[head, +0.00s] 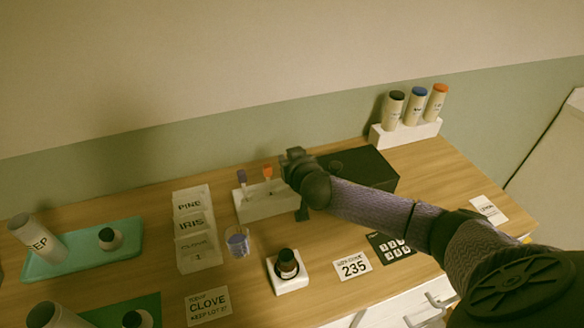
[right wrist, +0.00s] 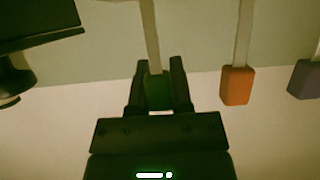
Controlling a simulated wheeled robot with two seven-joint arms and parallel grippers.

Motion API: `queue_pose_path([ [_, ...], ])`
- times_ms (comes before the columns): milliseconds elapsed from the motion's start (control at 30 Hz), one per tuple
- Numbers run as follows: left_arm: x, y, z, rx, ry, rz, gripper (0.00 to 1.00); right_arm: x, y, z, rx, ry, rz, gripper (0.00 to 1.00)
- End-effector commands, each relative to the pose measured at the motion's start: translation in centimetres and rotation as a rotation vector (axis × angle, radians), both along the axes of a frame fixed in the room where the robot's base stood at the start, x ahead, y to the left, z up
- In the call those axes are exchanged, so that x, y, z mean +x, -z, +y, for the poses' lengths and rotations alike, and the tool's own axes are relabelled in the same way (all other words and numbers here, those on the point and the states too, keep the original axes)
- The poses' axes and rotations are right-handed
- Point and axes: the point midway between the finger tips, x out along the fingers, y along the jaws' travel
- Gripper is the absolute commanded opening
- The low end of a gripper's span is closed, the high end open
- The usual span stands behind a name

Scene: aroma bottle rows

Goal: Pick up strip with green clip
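In the right wrist view a pale strip with a green clip (right wrist: 158,92) sits between the two fingers of my right gripper (right wrist: 160,85). The fingers lie flush against the clip's sides and look shut on it. In the head view my right gripper (head: 291,162) is at the right end of the white strip holder (head: 252,210) and hides the green clip. Strips with a purple clip (head: 241,176) and an orange clip (head: 267,171) stand to its left. Whether the strip's lower end is in the holder is hidden. My left gripper is not in view.
A black box (head: 362,168) is close on the right of my gripper. A white rack with three capped bottles (head: 415,108) stands at the back right. A dark bottle (head: 287,264) on a white base, a clear cup (head: 237,241) and label cards are in front.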

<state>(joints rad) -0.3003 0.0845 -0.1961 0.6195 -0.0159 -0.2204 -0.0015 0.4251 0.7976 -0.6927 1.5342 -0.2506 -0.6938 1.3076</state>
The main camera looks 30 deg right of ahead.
Motion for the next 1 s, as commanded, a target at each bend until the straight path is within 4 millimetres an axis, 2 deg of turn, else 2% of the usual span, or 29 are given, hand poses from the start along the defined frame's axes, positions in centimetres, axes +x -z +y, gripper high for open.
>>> queue_pose_path([
  [33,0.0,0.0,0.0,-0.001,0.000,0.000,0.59,0.0,0.0,0.0,0.000,0.000,0.000,0.04],
  [67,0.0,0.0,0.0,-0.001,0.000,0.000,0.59,0.0,0.0,0.0,0.000,0.000,0.000,0.00],
  [400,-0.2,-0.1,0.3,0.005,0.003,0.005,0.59,0.0,-0.2,0.0,0.000,0.000,0.000,0.00],
  [467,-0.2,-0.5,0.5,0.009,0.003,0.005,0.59,0.0,-1.1,0.0,0.002,0.001,-0.001,0.00],
  [700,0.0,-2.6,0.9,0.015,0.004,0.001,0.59,0.0,-7.5,0.0,0.002,-0.001,-0.005,0.00],
  [833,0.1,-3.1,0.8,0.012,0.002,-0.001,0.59,0.0,-9.6,0.3,0.001,-0.014,-0.001,0.00],
  [933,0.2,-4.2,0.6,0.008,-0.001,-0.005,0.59,-0.3,-9.9,2.0,0.002,-0.088,0.003,0.00],
  [1000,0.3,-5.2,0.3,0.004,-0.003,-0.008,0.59,-0.7,-9.8,4.2,0.005,-0.181,0.004,0.00],
])
